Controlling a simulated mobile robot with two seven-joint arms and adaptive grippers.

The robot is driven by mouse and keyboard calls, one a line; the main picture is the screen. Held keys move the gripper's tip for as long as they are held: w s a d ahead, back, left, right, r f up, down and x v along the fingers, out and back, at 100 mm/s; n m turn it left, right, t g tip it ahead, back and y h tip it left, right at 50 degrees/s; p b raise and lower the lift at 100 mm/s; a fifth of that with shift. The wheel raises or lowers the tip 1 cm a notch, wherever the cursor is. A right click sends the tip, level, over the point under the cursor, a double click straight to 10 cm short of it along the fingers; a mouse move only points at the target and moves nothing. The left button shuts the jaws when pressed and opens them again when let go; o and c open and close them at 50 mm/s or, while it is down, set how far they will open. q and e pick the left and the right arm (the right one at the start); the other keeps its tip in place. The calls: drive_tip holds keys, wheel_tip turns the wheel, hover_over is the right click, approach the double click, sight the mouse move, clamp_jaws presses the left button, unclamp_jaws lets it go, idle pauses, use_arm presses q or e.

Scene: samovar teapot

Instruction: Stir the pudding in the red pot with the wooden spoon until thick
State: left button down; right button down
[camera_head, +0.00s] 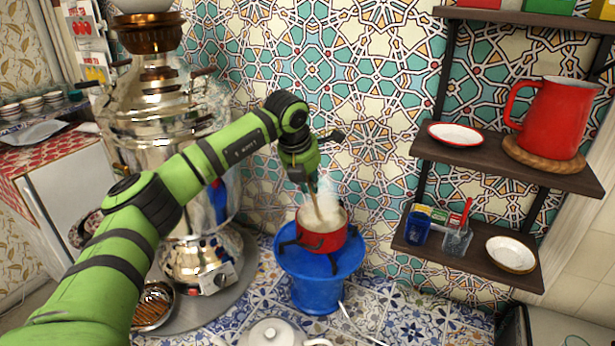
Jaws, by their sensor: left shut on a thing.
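The small red pot (322,240) stands on a blue burner (318,283) in the middle of the view. Pale, creamy pudding (321,214) fills it, with faint steam above. My left arm reaches in from the left, and my left gripper (308,184) is above the pot, pointing down. It is shut on the wooden spoon (316,203), whose handle slants down into the pudding. The spoon's lower end is hidden in the pudding. The fingertips are small and partly hidden. My right gripper is not in view.
A large shiny samovar (165,110) stands left of the pot, behind my arm. A white lidded teapot (272,333) is at the front edge. Shelves at right hold a red jug (556,118), a red-rimmed dish (455,134) and a small bowl (511,254). Tiled counter right of the burner is mostly clear.

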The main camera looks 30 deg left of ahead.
sight(313, 201)
use_arm(q)
drive_tip(key=shift+b+x, duration=0.85)
drive_tip(key=shift+x, duration=1.55)
drive_tip(key=shift+w, duration=0.2)
